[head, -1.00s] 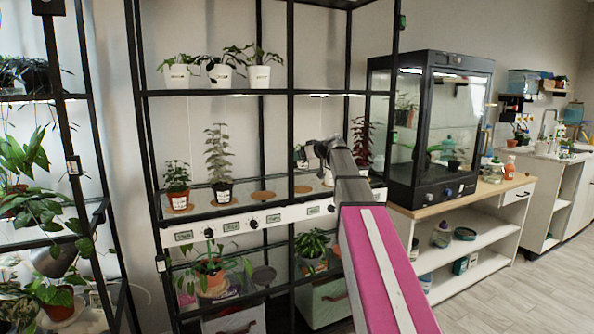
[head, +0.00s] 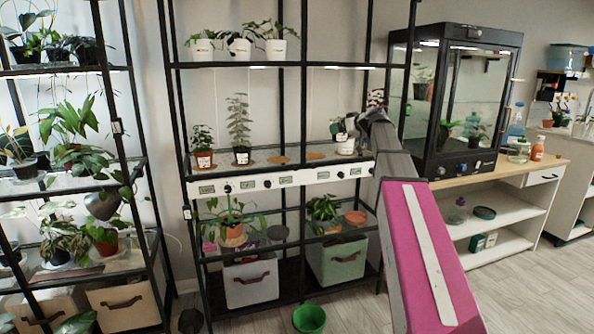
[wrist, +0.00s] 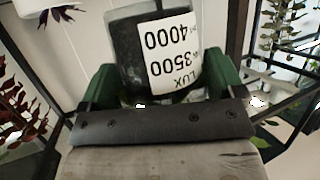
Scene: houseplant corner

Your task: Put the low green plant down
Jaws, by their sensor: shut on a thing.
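The low green plant (head: 337,127) is at my gripper (head: 362,122), in front of the middle shelf of the black rack. In the wrist view my gripper (wrist: 165,100) is shut on its dark pot (wrist: 128,45), with a dark green finger on each side. The pot bears a white label (wrist: 172,50) reading 3500 and 4000 lux, upside down in the picture. In the head view a white patch (head: 346,145) shows just below the plant; I cannot tell whether pot and shelf touch.
Two potted plants, one short (head: 203,145) and one tall (head: 239,125), stand left on the middle shelf (head: 225,170). Bare round cork spots (head: 278,160) lie between. A dark red plant (head: 375,97) is close by my gripper. A black-framed glass cabinet (head: 465,95) stands right.

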